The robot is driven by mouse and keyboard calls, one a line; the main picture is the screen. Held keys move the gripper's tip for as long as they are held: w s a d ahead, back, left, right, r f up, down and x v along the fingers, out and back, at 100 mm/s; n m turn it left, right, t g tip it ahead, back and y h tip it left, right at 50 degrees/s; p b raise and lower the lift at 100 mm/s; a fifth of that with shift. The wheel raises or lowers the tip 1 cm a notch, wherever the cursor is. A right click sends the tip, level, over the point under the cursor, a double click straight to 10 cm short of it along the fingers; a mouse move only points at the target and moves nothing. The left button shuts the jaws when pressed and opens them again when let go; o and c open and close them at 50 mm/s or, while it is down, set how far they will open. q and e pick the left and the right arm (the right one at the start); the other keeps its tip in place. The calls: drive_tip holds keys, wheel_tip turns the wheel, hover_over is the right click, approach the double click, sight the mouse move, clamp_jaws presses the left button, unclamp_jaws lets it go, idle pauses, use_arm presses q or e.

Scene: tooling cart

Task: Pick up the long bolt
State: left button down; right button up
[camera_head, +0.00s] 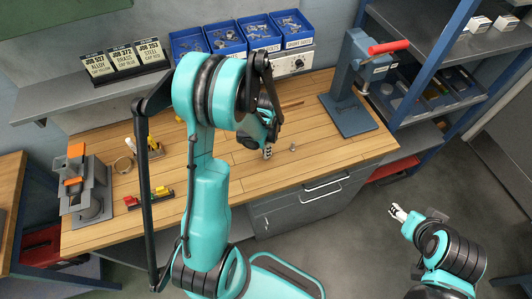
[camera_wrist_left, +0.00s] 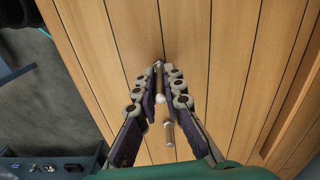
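My left gripper (camera_head: 267,153) is low over the wooden bench top, near its front edge. In the left wrist view, its fingers (camera_wrist_left: 164,78) converge with only a narrow gap at the tips. A slim bolt-like piece (camera_wrist_left: 159,82) with a pale round end fills that gap, and the fingers look shut on it; I take it as the long bolt. In the head view it is hidden. A second, copper-brown bolt (camera_wrist_left: 169,133) shows closer to the palm side, apart from the tips; it seems to be the small piece (camera_head: 293,147) right of the gripper. My right gripper (camera_head: 398,212) is over the floor, too small to judge.
Blue bins (camera_head: 226,37) of hardware stand at the back. A blue press with a red handle (camera_head: 388,47) stands at the right of the bench (camera_head: 225,180). A grey and orange fixture (camera_head: 87,186) and yellow-red tools (camera_head: 160,194) are at the left. Bench right of my gripper is mostly clear.

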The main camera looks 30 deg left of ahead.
sight(268, 159)
idle(0.3)
use_arm(q)
drive_tip(key=shift+r, duration=0.5)
drive_tip(key=s+d+r+p, duration=0.1)
drive_tip(key=d+r+p, duration=0.1)
drive_tip(key=d+r, duration=0.8)
drive_tip(key=shift+s+d, duration=0.3)
drive_tip(key=shift+d, duration=0.5)
